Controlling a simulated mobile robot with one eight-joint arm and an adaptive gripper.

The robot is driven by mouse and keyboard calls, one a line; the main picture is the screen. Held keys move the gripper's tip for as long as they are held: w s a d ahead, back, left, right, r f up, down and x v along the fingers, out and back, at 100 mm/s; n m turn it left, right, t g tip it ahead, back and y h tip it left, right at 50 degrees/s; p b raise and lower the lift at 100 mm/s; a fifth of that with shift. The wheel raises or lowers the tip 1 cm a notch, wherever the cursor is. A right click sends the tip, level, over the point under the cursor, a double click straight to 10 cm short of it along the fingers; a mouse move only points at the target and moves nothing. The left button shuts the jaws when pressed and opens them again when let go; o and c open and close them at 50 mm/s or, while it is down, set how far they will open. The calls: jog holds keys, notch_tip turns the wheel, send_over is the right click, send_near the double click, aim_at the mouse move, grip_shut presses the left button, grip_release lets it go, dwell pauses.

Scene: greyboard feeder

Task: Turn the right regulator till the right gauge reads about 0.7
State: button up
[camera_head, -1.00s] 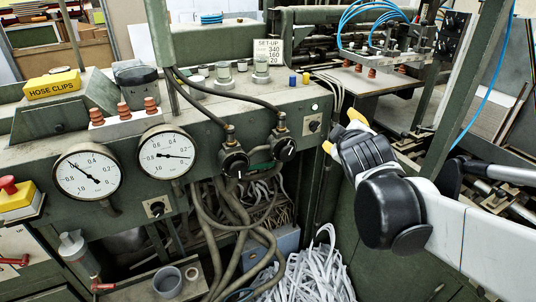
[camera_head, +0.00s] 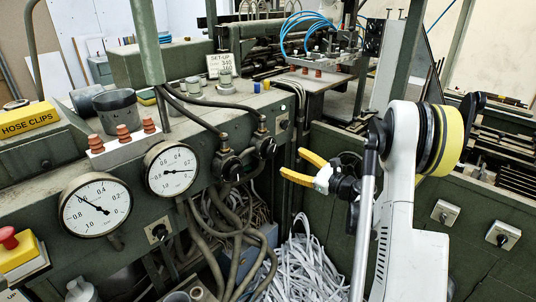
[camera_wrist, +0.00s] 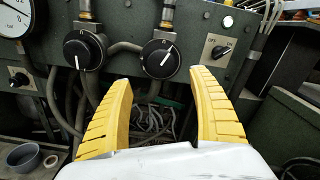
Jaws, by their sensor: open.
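The right regulator (camera_head: 264,147) is a black round knob on the green panel. In the wrist view it (camera_wrist: 160,58) has a white line slanting up to the right. My gripper (camera_head: 292,162) is open and empty, its yellow fingers pointing left toward the panel. In the wrist view my gripper (camera_wrist: 162,78) has its fingertips below and to either side of the right regulator, with a gap before it.
The left regulator (camera_head: 227,165) sits close beside the right one, and the left gauge (camera_head: 95,205) is at lower left. A switch (camera_wrist: 218,48) is right of the right regulator. Hoses (camera_head: 235,215) and shredded strips (camera_head: 305,265) lie below.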

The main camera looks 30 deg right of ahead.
aim_at(273, 151)
jog(key=b+x, duration=0.2)
jog(key=x, duration=0.8)
jog(key=shift+w, duration=0.1)
jog(key=c, duration=1.2)
